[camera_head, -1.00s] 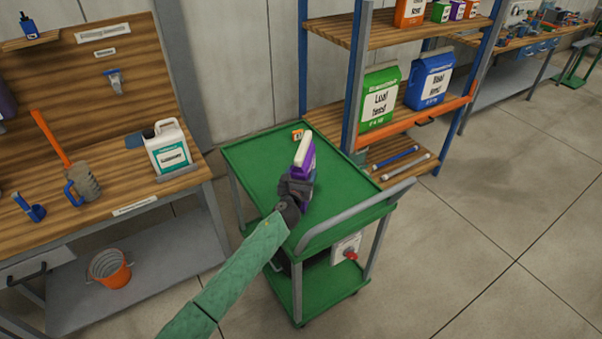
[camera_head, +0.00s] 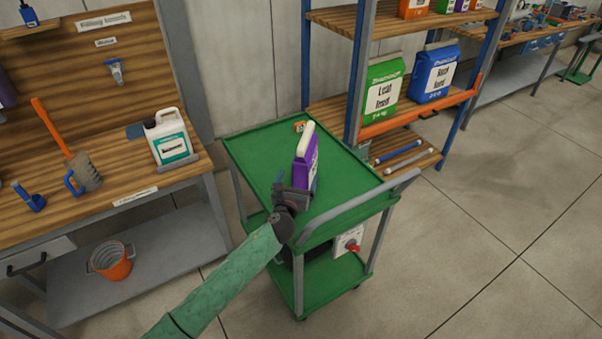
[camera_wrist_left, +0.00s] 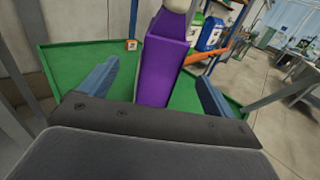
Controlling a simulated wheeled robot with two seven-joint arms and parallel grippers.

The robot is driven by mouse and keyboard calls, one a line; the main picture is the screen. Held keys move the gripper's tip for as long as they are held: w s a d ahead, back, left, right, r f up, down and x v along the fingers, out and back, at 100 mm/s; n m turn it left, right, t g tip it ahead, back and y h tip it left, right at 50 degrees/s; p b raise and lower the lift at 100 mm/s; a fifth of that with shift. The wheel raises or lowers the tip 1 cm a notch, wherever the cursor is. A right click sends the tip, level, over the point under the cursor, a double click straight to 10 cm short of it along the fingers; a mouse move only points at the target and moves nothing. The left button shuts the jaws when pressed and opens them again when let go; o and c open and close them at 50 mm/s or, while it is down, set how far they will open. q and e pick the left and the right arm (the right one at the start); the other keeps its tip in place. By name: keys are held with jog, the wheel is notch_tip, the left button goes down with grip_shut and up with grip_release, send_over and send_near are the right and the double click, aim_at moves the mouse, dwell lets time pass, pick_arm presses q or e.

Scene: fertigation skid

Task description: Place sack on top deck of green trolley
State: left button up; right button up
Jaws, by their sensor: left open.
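A purple sack (camera_head: 306,160) with a white top and a pale label stands upright on the top deck of the green trolley (camera_head: 252,160). My left gripper (camera_head: 290,190) is at the near side of the sack, low over the deck. In the left wrist view its two blue-grey fingers (camera_wrist_left: 150,88) are spread wide, with the purple sack (camera_wrist_left: 163,65) between and beyond them, and gaps show on both sides. The green deck (camera_wrist_left: 85,65) shows under the sack in that view. My right gripper is in neither view.
A small orange item (camera_head: 299,126) lies at the deck's far edge. The trolley's grey handle (camera_head: 355,205) rises at the near right. A wooden bench with a white jug (camera_head: 168,138) stands left. Shelving with green (camera_head: 383,90) and blue sacks (camera_head: 433,72) stands behind right. Floor at right is clear.

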pick_arm(q)
jog(key=shift+s+a+b, duration=0.15)
jog(key=shift+s+b, duration=0.05)
jog(key=shift+s, duration=0.8)
jog(key=shift+s+a+b, duration=0.1)
jog(key=shift+s+b, duration=0.1)
jog(key=shift+s, duration=0.8)
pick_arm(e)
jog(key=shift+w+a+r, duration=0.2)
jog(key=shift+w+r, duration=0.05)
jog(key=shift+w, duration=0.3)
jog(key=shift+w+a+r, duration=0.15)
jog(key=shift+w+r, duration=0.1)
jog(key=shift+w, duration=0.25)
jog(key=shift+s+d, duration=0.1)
